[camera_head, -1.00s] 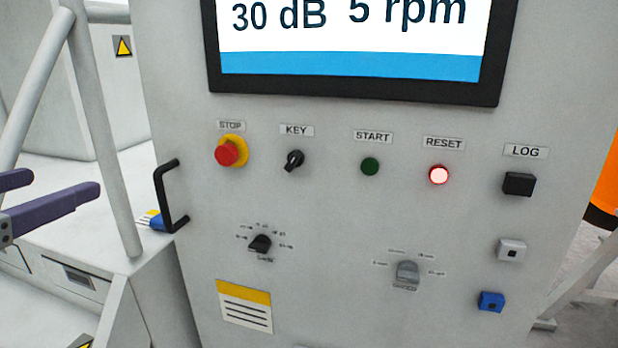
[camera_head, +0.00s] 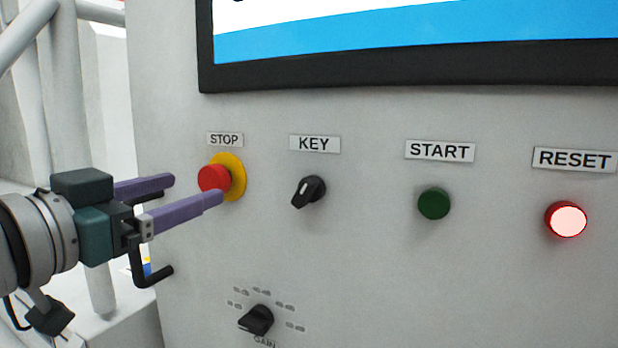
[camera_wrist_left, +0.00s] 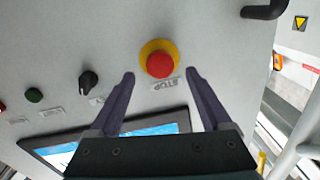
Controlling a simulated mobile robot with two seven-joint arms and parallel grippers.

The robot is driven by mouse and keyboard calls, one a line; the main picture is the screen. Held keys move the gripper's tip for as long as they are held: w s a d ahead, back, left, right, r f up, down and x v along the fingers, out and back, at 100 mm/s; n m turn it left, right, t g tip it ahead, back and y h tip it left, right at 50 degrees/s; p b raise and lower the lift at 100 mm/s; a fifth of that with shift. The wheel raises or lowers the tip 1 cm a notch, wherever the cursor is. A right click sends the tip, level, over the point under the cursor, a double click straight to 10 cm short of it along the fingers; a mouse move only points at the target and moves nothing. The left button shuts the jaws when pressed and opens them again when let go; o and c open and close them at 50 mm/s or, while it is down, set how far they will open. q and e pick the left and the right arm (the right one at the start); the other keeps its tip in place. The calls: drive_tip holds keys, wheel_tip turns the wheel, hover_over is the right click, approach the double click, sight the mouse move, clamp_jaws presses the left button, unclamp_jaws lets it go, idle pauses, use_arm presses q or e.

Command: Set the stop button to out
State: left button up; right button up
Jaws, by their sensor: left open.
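The stop button is a red mushroom head (camera_head: 214,178) on a yellow ring (camera_head: 237,178), under a STOP label (camera_head: 225,139) on the grey panel. My left gripper (camera_head: 198,190) is open, its two purple fingers pointing at the panel. In the head view one fingertip overlaps the lower edge of the button and ring. In the left wrist view the red button (camera_wrist_left: 160,64) lies between and just beyond the two fingertips (camera_wrist_left: 160,74). I cannot tell whether a finger touches it. My right gripper is not in view.
To the right sit a black key switch (camera_head: 309,191), a green START button (camera_head: 434,204) and a lit RESET button (camera_head: 568,219). A GAIN knob (camera_head: 257,320) is below. A black handle (camera_head: 150,274) is partly behind my gripper. A screen (camera_head: 400,35) is above.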

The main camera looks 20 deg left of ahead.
sight(209, 183)
use_arm(q)
drive_tip(key=shift+w+d, duration=0.1)
drive_tip(key=shift+w, duration=2.2)
clamp_jaws()
